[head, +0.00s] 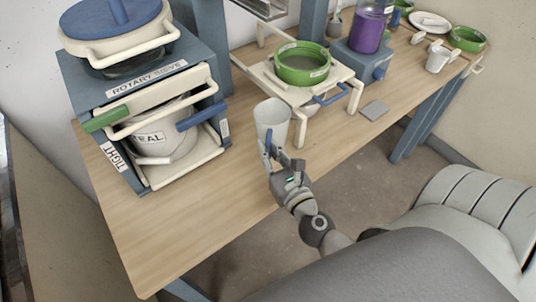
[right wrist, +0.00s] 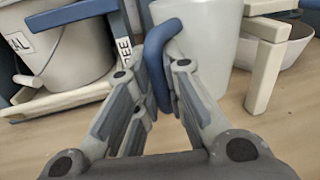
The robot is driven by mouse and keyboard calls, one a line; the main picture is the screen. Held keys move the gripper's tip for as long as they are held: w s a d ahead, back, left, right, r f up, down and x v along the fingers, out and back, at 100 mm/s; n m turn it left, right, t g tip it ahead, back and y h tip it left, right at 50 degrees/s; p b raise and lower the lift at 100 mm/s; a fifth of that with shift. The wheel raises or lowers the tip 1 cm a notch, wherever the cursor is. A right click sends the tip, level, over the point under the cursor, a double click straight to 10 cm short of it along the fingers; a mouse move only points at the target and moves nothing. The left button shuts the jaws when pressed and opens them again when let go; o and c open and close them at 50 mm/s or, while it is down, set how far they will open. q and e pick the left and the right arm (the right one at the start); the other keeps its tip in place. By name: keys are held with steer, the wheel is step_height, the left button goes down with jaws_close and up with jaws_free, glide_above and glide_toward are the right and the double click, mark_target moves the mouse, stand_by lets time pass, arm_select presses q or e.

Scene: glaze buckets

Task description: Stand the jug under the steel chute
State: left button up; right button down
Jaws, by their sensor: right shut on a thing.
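The white jug (head: 272,113) is upright at the middle of the bench, just left of the cream stand. My right gripper (head: 271,158) is shut on its blue handle, on the jug's near side. In the right wrist view the blue handle (right wrist: 156,68) sits between the fingers and the jug's pale wall (right wrist: 212,35) rises behind it. I cannot tell whether the jug's base touches the bench. The steel chute (head: 266,7) shows only partly at the top edge, between blue posts behind the jug. My left gripper is out of view.
The rotary sieve (head: 147,80) with a white bucket (head: 165,140) inside stands at left. The cream stand (head: 335,74) holds a green-rimmed sieve (head: 302,63). A purple jar (head: 369,30) and a grey tile (head: 374,110) are further right. The bench's (head: 190,225) front left is clear.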

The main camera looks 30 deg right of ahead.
steer(key=shift+w+d+f, duration=0.1)
steer(key=shift+w+f, duration=0.1)
steer(key=shift+f, duration=0.1)
steer(key=f+b, duration=0.2)
steer(key=f, duration=0.1)
steer(key=shift+w+d+f, duration=0.15)
steer(key=shift+w+d, duration=0.05)
steer(key=shift+w, duration=0.15)
steer(key=shift+f+b, duration=0.25)
steer(key=shift+b, duration=0.1)
steer(key=shift+f, duration=0.2)
steer(key=c, duration=1.5)
jaws_free()
steer(key=shift+r, duration=0.1)
